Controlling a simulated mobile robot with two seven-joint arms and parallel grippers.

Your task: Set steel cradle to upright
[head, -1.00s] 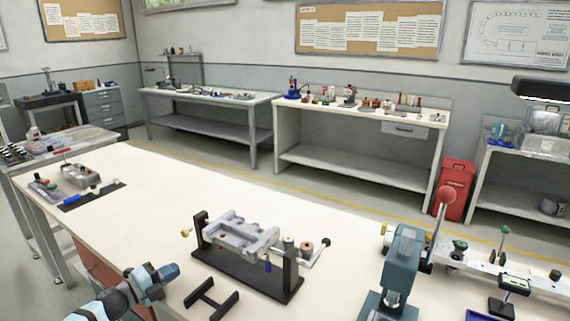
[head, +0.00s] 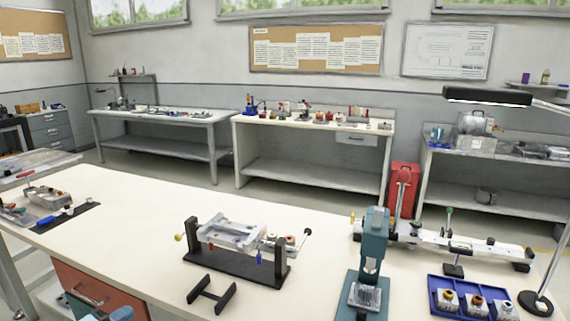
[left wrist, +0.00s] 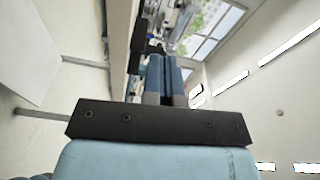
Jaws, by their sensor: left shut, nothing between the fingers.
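The steel cradle (head: 230,236) is a grey metal frame hung between the posts of a black stand (head: 235,268) on the bench. A yellow knob (head: 179,237) is at its left end, and a crank with a dark knob (head: 307,232) is at its right end. A blue pin (head: 258,258) hangs below it. The cradle's open side appears to face up, slightly tilted. My left gripper (head: 122,314) shows only a sliver at the bottom edge, well apart from the cradle. In the left wrist view its fingers (left wrist: 162,78) are together and empty.
A black H-shaped rest (head: 212,293) lies in front of the stand. A teal press (head: 371,255) stands to the right, with a blue tray (head: 470,298) of small parts beyond it. A tool tray (head: 45,197) is at the left.

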